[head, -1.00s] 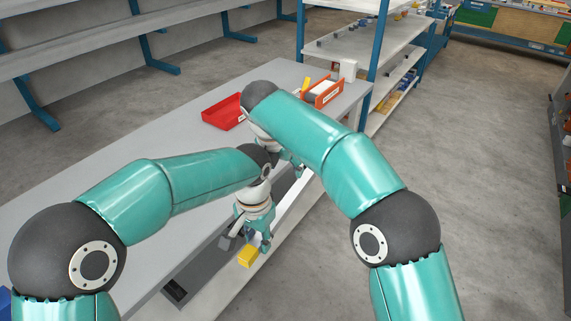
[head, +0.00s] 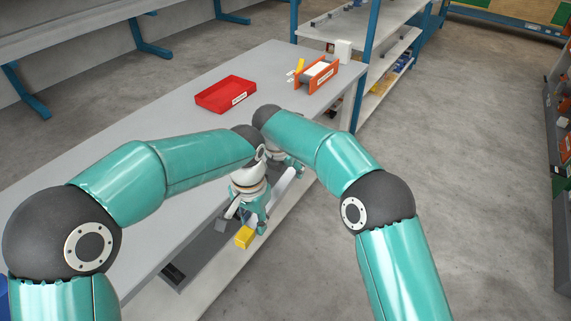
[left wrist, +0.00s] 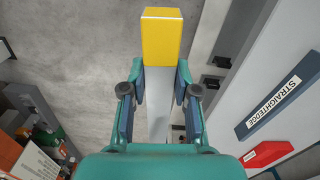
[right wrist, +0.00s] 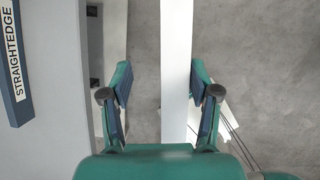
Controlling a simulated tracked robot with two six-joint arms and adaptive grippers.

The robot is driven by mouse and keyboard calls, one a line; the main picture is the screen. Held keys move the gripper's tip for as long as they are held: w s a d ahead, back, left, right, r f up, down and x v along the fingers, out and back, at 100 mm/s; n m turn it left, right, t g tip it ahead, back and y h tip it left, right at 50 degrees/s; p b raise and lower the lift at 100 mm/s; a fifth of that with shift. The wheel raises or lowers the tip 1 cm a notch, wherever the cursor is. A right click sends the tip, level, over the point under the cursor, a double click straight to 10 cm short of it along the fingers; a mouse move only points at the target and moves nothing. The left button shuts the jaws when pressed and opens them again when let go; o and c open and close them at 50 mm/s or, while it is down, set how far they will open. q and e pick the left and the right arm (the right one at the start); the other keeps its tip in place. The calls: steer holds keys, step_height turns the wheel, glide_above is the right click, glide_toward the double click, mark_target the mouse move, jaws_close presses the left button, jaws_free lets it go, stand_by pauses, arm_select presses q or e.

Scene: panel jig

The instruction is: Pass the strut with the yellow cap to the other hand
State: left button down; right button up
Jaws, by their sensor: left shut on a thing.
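The strut is a long pale bar, seen in the head view (head: 284,184), with a yellow cap (head: 244,237) at its near end. My left gripper (head: 246,218) is shut on the strut just behind the cap; the left wrist view shows the cap (left wrist: 162,36) beyond the fingertips and the bar (left wrist: 158,105) between them. My right gripper (right wrist: 160,88) is open, and the bar (right wrist: 175,75) runs between its fingers, nearer the right one. Whether it touches that finger I cannot tell. In the head view the right fingers are mostly hidden behind my arms.
A red tray (head: 226,96) and an orange holder (head: 317,76) stand on the grey bench (head: 150,125). A blue strip labelled STRAIGHTEDGE (left wrist: 285,92) shows beside the left gripper. Shelving (head: 385,50) stands past the bench's far end; the floor (head: 470,140) at right is clear.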

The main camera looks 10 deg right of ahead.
jaws_close()
arm_select(q)
steer(key=c, duration=0.8)
jaws_free()
steer(key=shift+o, duration=0.2)
steer(key=shift+r, duration=0.1)
